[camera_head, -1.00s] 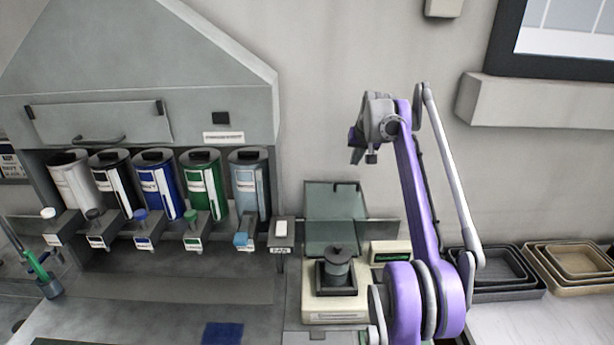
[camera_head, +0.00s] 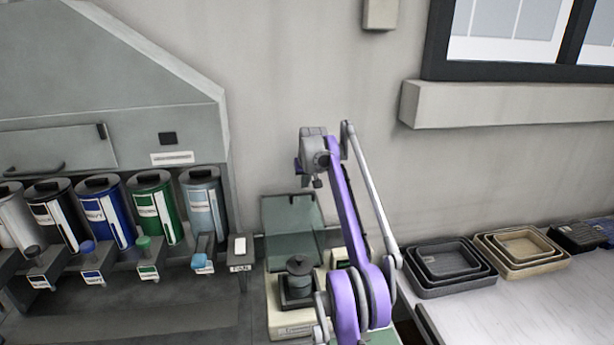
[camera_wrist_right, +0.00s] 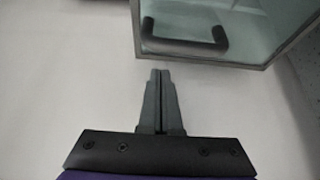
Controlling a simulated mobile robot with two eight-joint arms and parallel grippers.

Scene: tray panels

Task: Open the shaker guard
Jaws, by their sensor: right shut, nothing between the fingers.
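The shaker guard (camera_head: 289,230) is a see-through greenish panel that stands raised at the back of the shaker (camera_head: 281,318). Its dark handle (camera_head: 302,198) is at the top edge. A dark lidded pot (camera_head: 299,268) sits uncovered on the shaker. My right gripper (camera_head: 299,168) is above the guard's top edge in the head view. In the right wrist view the gripper (camera_wrist_right: 160,76) has its fingers together, empty, against a pale wall. The guard's corner and its handle (camera_wrist_right: 184,44) are just beyond the fingertips, apart from them. My left gripper is not in view.
A row of coloured canisters (camera_head: 155,210) under a grey hood stands to the left. A switch box marked FAN (camera_head: 240,252) is beside the shaker. Nested dark trays (camera_head: 448,262) and tan trays (camera_head: 523,247) lie on the right counter. A wall ledge (camera_head: 500,105) juts out above.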

